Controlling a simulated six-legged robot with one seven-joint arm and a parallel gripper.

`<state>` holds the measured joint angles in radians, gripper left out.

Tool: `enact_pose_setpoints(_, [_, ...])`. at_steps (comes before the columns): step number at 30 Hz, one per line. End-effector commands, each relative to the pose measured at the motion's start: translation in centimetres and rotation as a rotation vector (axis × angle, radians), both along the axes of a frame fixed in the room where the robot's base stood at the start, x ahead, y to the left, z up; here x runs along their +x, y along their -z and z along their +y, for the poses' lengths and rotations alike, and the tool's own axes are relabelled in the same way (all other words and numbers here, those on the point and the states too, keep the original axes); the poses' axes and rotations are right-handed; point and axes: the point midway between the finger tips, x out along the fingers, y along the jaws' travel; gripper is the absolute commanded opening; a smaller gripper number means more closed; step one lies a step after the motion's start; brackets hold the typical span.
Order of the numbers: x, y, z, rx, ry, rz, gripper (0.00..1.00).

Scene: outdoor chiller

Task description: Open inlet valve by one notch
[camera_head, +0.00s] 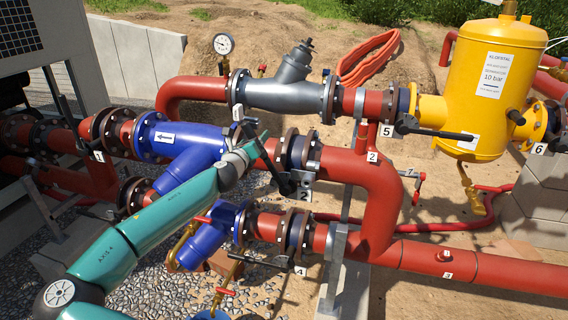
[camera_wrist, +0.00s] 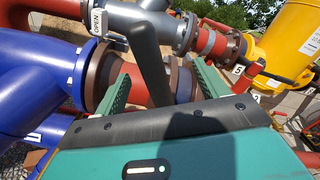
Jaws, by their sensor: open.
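A valve with a black lever (camera_head: 265,155) sits on the red pipe between the blue strainer (camera_head: 190,143) and the red elbow, beside a tag marked 2 (camera_head: 304,194). No label in view names the inlet valve. My gripper (camera_head: 258,150) is at this lever. In the wrist view my gripper (camera_wrist: 160,70) is open, with one teal finger on each side of the black lever (camera_wrist: 150,62). The lever stands between the fingers; whether they touch it I cannot tell. The lever's lower part is hidden behind the gripper body.
Other black-levered valves are tagged 1 (camera_head: 99,157), 4 (camera_head: 299,270), 5 (camera_head: 387,130) and 6 (camera_head: 538,149). A grey strainer (camera_head: 285,95) runs above, with a gauge (camera_head: 223,44) nearby. A yellow tank (camera_head: 490,85) stands right. A lower blue strainer (camera_head: 205,243) lies beneath.

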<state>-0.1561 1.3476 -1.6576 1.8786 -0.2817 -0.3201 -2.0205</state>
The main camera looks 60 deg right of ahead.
Motion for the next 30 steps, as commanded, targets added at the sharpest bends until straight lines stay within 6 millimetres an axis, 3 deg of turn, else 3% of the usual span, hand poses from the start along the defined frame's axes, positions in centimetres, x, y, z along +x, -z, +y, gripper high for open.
enact_pose_setpoints(7, [0.0, 0.0, 0.7, 0.0, -0.001, 0.0, 0.73])
enact_pose_setpoints(24, [-1.0, 0.0, 6.6, 0.0, -0.001, 0.0, 0.73])
enact_pose_setpoints(30, [-1.1, 0.0, 6.9, 0.0, 0.001, 0.0, 0.73])
